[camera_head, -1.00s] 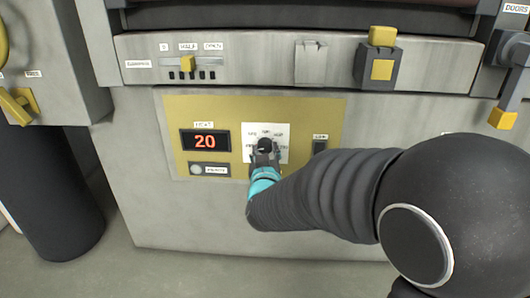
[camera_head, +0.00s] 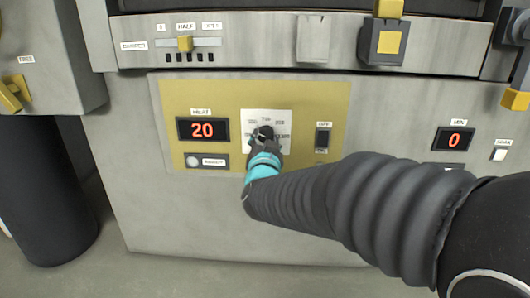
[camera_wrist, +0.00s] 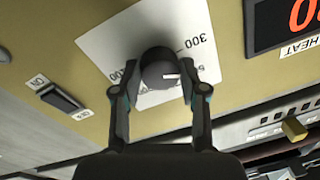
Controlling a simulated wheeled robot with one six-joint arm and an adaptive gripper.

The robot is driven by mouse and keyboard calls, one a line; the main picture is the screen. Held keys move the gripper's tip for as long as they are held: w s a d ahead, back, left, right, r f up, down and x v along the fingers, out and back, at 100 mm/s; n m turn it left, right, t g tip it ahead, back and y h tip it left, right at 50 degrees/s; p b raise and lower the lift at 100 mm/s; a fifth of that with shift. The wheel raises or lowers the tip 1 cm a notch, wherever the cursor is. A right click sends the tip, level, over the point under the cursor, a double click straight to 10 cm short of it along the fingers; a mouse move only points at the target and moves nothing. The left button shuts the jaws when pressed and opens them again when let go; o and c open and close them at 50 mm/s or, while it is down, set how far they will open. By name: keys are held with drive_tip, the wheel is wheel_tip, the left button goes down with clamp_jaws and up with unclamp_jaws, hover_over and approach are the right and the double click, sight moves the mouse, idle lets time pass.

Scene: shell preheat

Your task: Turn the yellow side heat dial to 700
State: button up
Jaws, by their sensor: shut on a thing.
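The heat dial is a black round knob (camera_wrist: 160,70) with a white pointer line, on a white scale plate (camera_head: 279,121) set in a yellow panel (camera_head: 337,95). My gripper (camera_head: 264,137) is at the knob in the head view. In the wrist view its two fingers (camera_wrist: 158,92) are shut on the knob's sides. The pointer line points to the right in the wrist view; a 300 mark shows above it, and other numbers are partly hidden by the fingers and knob. The red HEAT display (camera_head: 202,130) left of the dial reads 20.
A dark rocker switch (camera_head: 322,138) sits right of the dial, and a round button (camera_head: 193,161) lies below the display. A MIN display (camera_head: 454,139) reading 0 is farther right. A yellow slider (camera_head: 185,43) and a yellow-topped block (camera_head: 388,42) are above.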

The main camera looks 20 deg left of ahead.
drive_tip(key=m, duration=0.7)
drive_tip(key=shift+a+t+h, duration=0.1)
drive_tip(key=shift+t+h, duration=0.2)
drive_tip(key=m, duration=0.6)
drive_tip(key=shift+m+h, duration=0.3)
drive_tip(key=shift+m, duration=0.1)
drive_tip(key=o, duration=1.1)
drive_tip(key=shift+o, duration=0.2)
drive_tip(key=shift+r, duration=0.1)
drive_tip(key=shift+s, duration=0.1)
drive_tip(key=v, duration=1.2)
